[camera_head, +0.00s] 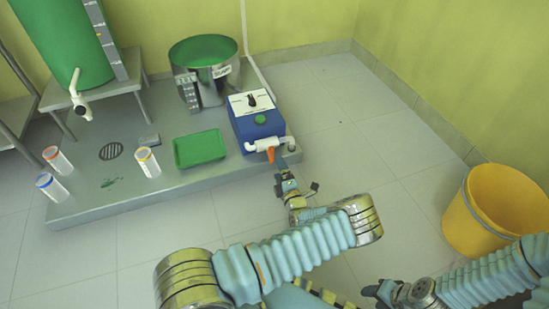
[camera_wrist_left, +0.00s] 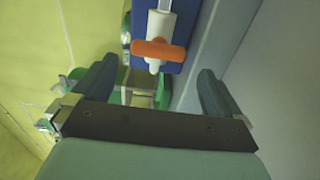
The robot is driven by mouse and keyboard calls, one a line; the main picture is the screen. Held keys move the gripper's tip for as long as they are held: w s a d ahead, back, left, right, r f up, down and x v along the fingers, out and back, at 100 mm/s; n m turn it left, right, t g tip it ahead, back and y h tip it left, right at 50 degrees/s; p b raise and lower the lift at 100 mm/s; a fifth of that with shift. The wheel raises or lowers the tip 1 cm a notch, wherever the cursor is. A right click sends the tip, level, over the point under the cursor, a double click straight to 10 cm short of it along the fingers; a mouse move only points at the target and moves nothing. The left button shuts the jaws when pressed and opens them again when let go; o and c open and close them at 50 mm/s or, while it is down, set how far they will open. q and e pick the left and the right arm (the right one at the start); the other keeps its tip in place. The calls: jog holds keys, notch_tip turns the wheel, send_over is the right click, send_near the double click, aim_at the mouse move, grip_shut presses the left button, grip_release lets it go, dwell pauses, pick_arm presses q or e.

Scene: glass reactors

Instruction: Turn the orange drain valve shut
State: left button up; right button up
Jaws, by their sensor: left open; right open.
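The orange drain valve (camera_head: 271,154) is a small handle on the white pipe (camera_head: 262,144) at the front of a blue pump box (camera_head: 255,127). In the left wrist view the orange handle (camera_wrist_left: 158,50) lies crosswise over the white pipe end. My left gripper (camera_head: 280,173) is just in front of the valve. In the left wrist view its two fingers stand apart on either side of the handle's line, with nothing held and no visible contact. My right gripper (camera_head: 374,290) is low in the head view, far from the valve, open, with no object seen in it.
The pump stands on a grey platform (camera_head: 120,205) with a green tray (camera_head: 200,149), a steel pot of green liquid (camera_head: 205,60) and several capped vials. A green tank (camera_head: 62,40) with a white tap stands at left. A yellow bucket (camera_head: 460,225) stands right on clear floor.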

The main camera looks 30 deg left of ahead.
pick_arm(q)
jog(key=v, duration=0.5)
jog(key=shift+s+d+p, duration=0.2)
jog(key=shift+d+p, duration=0.05)
jog(key=shift+p, duration=0.05)
